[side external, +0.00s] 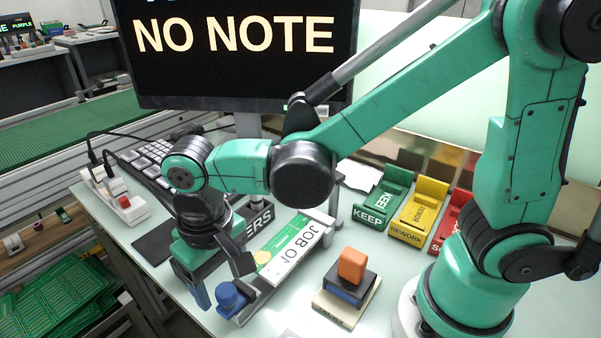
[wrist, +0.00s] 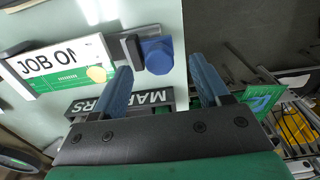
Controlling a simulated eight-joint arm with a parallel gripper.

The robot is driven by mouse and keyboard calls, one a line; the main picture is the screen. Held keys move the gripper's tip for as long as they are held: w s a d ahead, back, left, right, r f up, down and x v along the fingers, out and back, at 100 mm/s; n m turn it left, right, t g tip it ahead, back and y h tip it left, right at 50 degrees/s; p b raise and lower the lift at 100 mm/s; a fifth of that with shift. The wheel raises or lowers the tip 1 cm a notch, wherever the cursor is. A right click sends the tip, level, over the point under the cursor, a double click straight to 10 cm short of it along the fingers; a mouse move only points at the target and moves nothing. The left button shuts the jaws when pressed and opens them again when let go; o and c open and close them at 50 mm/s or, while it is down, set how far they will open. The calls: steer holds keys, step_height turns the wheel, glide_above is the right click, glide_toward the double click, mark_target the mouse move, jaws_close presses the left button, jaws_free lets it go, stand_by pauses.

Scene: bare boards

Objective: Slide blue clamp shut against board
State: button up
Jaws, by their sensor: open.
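The blue clamp (side external: 229,298) is a blue knob on a grey slide at the front end of the fixture. In the wrist view the blue clamp (wrist: 158,56) has a dark jaw on its left, facing the board. The white and green board (side external: 292,246) carries a "JOB ON" label, partly cut off; the board (wrist: 58,68) lies left of the clamp. My gripper (side external: 222,283) is open and empty at the clamp. In the wrist view its blue fingertips (wrist: 159,68) stand apart, with the knob between and just beyond them.
A markers box (side external: 258,214) stands behind my gripper. An orange-handled stamp (side external: 352,266) sits on a block to the right. Green keep (side external: 384,197), yellow rework (side external: 420,213) and red (side external: 455,225) trays stand farther right. A keyboard (side external: 150,158) and power strip (side external: 118,205) lie at left.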

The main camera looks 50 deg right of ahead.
steer(key=shift+f, duration=0.9)
steer(key=shift+c, duration=0.2)
jaws_close()
